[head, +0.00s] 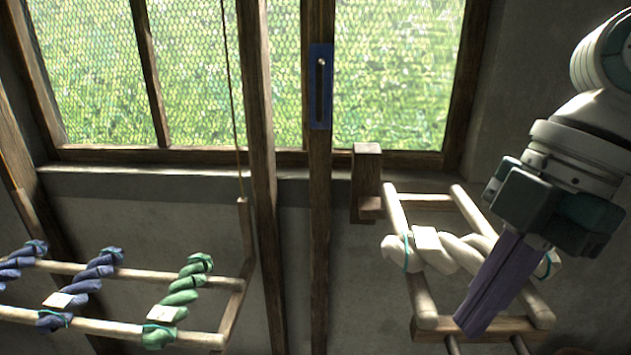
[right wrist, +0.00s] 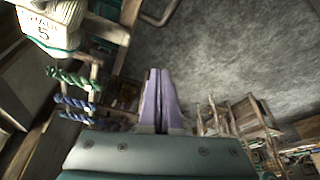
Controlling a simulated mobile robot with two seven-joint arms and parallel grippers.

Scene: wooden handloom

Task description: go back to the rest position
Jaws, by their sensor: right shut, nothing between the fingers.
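My right gripper (head: 467,325) comes in from the right in the head view, its purple fingers pointing down and left. The fingers are closed together with nothing between them. They pass in front of a white twisted skein (head: 428,250) on a small wooden rack (head: 424,300); I cannot tell whether they touch it. In the right wrist view the closed fingers (right wrist: 155,80) show in the middle, with no object at their tips. My left gripper is in neither view.
A hanging wooden rack (head: 120,276) at left holds blue skeins (head: 95,272) and a green skein (head: 182,295). Wooden posts (head: 319,220) stand before the window (head: 390,80). In the right wrist view a white labelled thing (right wrist: 50,25) is close at upper left.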

